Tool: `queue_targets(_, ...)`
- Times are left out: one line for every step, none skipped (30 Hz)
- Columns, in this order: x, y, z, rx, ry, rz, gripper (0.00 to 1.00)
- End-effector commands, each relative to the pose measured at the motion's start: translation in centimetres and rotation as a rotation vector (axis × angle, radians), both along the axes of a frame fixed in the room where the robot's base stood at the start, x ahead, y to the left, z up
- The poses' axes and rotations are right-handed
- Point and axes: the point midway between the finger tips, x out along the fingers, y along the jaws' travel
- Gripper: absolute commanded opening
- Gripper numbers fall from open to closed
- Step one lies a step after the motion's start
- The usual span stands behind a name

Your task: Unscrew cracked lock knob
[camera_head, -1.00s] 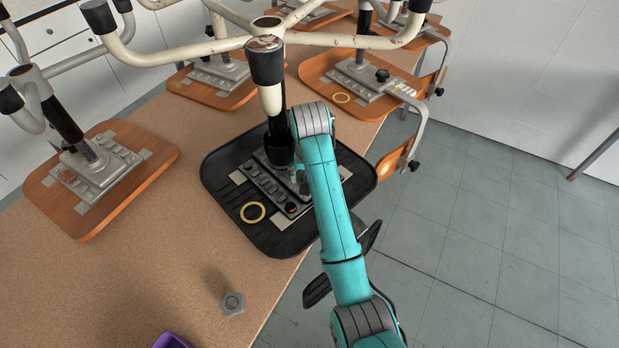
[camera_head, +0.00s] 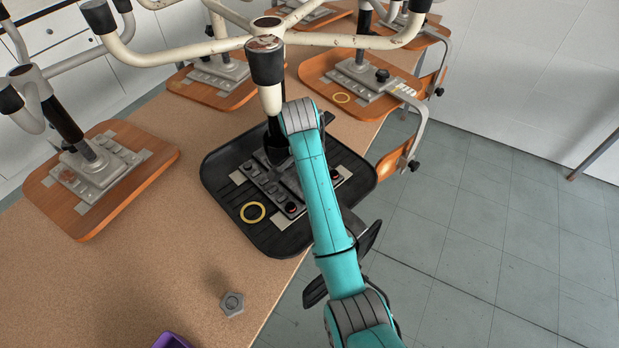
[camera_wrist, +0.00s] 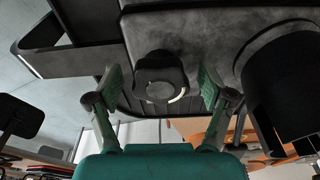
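In the wrist view, my gripper (camera_wrist: 161,84) is open, with one green-padded finger on each side of a dark round knob (camera_wrist: 158,76). A pale curved mark shows on the knob's lower right edge; I cannot tell if it is a crack. Gaps show between the knob and both pads. The knob sits below a grey metal plate (camera_wrist: 205,50). In the head view, my teal arm reaches over an upturned black chair seat (camera_head: 226,171) and its grey mechanism (camera_head: 262,184). There, the arm hides the knob and most of my gripper.
A thick black column (camera_wrist: 285,90) stands close right of my gripper in the wrist view. Several upturned wooden seats (camera_head: 140,165) surround the black one. A hex nut (camera_head: 232,303) and a purple container (camera_head: 172,341) lie on the tan tabletop (camera_head: 150,270), otherwise clear in front.

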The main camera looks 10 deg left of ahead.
Motion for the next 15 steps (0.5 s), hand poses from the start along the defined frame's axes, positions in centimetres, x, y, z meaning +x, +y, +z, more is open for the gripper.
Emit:
queue_targets(0.01, -0.01, 0.0, 0.0, 0.0, 0.0, 0.64)
queue_targets(0.01, -0.01, 0.0, 0.0, 0.0, 0.001, 0.57)
queue_targets(0.01, -0.01, 0.0, 0.0, 0.0, 0.001, 0.47)
queue_targets(0.01, -0.01, 0.01, 0.001, -0.001, 0.001, 0.39)
queue_targets(0.01, -0.01, 0.0, 0.0, 0.0, 0.001, 0.32)
queue_targets(0.01, -0.01, 0.0, 0.0, 0.0, 0.001, 0.22)
queue_targets(0.01, -0.01, 0.0, 0.0, 0.0, 0.001, 0.14)
queue_targets(0.01, -0.01, -0.01, 0.0, 0.0, 0.002, 0.07)
queue_targets(0.01, -0.01, -0.01, 0.0, 0.0, 0.002, 0.0)
queue_targets(0.01, -0.01, -0.01, 0.0, 0.0, 0.002, 0.0)
queue_targets(0.01, -0.01, -0.01, 0.0, 0.0, 0.002, 0.0)
queue_targets(0.0, -0.02, -0.02, 0.0, 0.0, 0.002, 0.0)
queue_targets(0.0, -0.01, -0.04, 0.0, 0.0, 0.002, 0.0)
queue_targets(0.0, -0.01, -0.06, 0.0, 0.0, 0.002, 0.0)
queue_targets(0.0, -0.01, -0.11, 0.0, 0.0, 0.002, 0.0)
